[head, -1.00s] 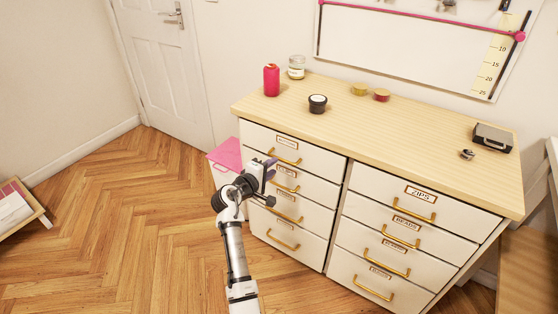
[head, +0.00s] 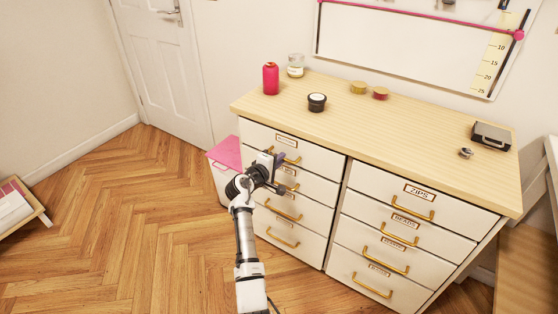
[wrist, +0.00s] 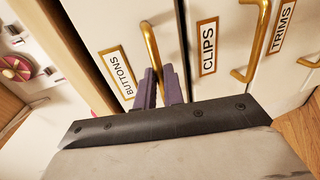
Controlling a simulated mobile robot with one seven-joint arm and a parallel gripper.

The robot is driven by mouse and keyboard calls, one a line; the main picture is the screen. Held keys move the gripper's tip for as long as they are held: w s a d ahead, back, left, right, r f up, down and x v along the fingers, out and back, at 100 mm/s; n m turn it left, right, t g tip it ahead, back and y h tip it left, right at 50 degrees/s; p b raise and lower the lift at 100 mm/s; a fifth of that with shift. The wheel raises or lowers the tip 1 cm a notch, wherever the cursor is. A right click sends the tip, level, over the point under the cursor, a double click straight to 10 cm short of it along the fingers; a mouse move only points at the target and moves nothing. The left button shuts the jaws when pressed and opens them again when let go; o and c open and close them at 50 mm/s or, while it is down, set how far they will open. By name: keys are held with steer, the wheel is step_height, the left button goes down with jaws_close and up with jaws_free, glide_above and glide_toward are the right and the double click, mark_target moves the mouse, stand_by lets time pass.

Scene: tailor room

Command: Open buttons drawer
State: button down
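The buttons drawer (head: 318,154) is the top drawer in the cabinet's left column, and it is closed. Its white front, BUTTONS label (wrist: 119,72) and brass bar handle (wrist: 149,42) show in the wrist view. My gripper (head: 273,160) is at this handle in the head view. In the wrist view, the two purple fingers of my gripper (wrist: 159,74) are close together, with the handle's lower end between their tips. They look shut on the handle, though the contact itself is small and partly hidden.
The clips drawer (wrist: 196,28) and trims drawer (wrist: 284,50) are below, both closed. Closed drawers, including zips (head: 375,191), fill the right column. A pink-lidded bin (head: 223,155) stands left of the cabinet. The wooden floor (head: 150,235) in front is clear.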

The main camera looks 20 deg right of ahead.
stand_by(0.3)
steer(key=f+p+v, duration=0.2)
steer(key=v, duration=0.9)
steer(key=a+f+p+v, duration=0.1)
steer(key=f+p+v, duration=0.1)
steer(key=v, duration=1)
steer(key=shift+s+f, duration=0.35)
steer(key=shift+f, duration=0.1)
steer(key=c, duration=1.5)
jaws_free()
steer(key=b+v, duration=0.2)
steer(key=v, duration=1.1)
steer(key=shift+s+a, duration=0.25)
steer(key=shift+a, duration=0.1)
